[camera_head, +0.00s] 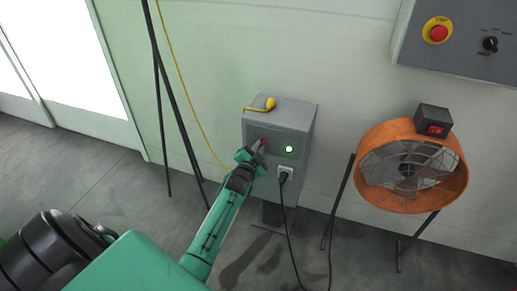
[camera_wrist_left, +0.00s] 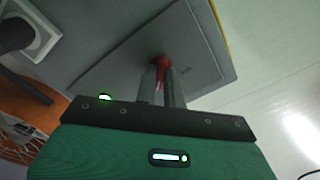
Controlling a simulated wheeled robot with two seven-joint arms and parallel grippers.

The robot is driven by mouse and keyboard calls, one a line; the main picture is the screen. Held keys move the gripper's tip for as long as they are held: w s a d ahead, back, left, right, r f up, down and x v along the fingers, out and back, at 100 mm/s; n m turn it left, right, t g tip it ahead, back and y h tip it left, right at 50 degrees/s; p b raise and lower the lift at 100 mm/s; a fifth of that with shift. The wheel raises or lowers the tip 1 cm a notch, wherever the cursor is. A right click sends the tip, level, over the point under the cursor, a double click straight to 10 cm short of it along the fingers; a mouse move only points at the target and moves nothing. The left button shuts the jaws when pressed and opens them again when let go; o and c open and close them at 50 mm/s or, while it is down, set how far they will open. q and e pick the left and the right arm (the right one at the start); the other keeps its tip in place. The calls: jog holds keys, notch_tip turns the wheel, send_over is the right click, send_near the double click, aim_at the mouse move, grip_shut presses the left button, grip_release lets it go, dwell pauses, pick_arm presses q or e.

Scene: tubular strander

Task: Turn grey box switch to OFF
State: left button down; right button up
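The grey box (camera_head: 305,122) stands on a short post against the wall in the head view. Its front carries a red switch (camera_head: 263,142), a lit green-white lamp (camera_head: 289,149) and a socket with a black plug (camera_head: 285,172). My left gripper (camera_head: 259,150) is at the red switch. In the left wrist view the two fingers (camera_wrist_left: 162,84) lie close on either side of the red switch (camera_wrist_left: 161,66), seemingly shut on it. The switch's markings are too small or hidden to read. My right gripper is in neither view.
A black cable hangs from the plug. An orange fan (camera_head: 408,205) stands to the right, and a control panel (camera_head: 462,45) is at upper right. A black stand (camera_head: 172,85) is left of the box.

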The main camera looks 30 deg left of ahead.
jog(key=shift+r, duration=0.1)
pick_arm(q)
jog(key=n+p, duration=0.6)
jog(key=n, duration=1.1)
jog(key=shift+n, duration=0.3)
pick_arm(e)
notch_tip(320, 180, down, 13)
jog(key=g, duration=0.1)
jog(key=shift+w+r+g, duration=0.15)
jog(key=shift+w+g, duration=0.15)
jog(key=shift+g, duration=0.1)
pick_arm(q)
jog(key=shift+f+n, duration=0.1)
jog(key=shift+n, duration=0.2)
jog(key=c, duration=1.5)
grip_release()
